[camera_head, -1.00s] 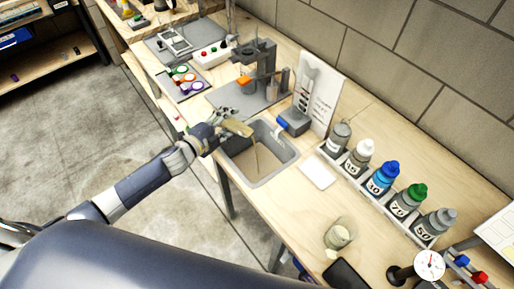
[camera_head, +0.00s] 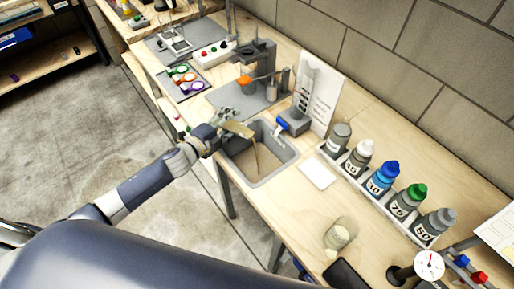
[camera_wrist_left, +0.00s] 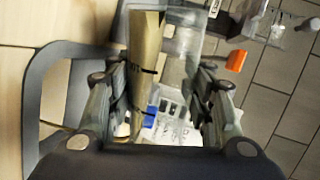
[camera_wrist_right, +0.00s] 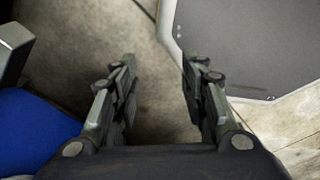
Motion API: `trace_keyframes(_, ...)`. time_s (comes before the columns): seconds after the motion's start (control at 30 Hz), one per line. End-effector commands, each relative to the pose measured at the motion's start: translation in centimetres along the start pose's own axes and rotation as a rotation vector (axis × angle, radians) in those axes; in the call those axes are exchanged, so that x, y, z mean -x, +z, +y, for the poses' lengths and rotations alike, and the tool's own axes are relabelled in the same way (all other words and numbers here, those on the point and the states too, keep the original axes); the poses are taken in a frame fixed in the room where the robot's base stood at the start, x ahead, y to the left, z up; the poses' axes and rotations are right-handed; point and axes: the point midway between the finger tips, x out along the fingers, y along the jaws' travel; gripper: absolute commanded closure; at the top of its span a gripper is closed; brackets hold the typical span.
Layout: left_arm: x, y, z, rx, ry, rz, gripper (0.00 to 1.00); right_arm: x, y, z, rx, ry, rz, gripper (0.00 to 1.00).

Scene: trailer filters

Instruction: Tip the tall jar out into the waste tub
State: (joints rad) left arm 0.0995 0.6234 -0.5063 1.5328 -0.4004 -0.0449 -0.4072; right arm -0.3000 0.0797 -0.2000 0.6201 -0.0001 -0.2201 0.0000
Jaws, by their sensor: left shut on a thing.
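The tall jar (camera_head: 238,128) is clear with tan-brown contents and lies tilted nearly level over the grey waste tub (camera_head: 281,165). My left gripper (camera_head: 222,127) is shut on it at the tub's far left corner. A thin brown stream hangs from the jar's mouth down into the tub, where a tan layer covers the bottom. In the left wrist view the jar (camera_wrist_left: 146,60) shows between the fingers, with the tub's rim (camera_wrist_left: 38,85) at the left. My right gripper (camera_wrist_right: 158,80) is open and empty, seen only in its own wrist view.
A row of capped bottles (camera_head: 380,180) stands at the right by the wall. A small jar (camera_head: 338,237) with pale contents stands nearer. A blue-handled device (camera_head: 294,122) and a grey stand (camera_head: 262,70) are behind the tub. A white pad (camera_head: 318,174) lies beside it.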

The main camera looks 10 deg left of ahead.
Motion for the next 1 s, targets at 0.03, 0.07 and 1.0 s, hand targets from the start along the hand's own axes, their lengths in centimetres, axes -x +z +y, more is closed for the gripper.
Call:
trace_keyframes(0.03, -0.01, -0.04, -0.10, -0.003, -0.002, 0.000, 0.93, 0.01, 0.00, 0.01, 0.000, 0.000, 0.000, 0.60)
trace_keyframes(0.07, -0.01, -0.04, -0.09, -0.004, -0.002, -0.001, 0.93, 0.01, 0.00, 0.01, 0.000, 0.000, 0.000, 0.60)
trace_keyframes(1.0, -0.02, -0.14, 0.03, -0.061, -0.002, -0.016, 0.93, 0.00, 0.00, 0.01, 0.000, 0.000, 0.000, 0.60)
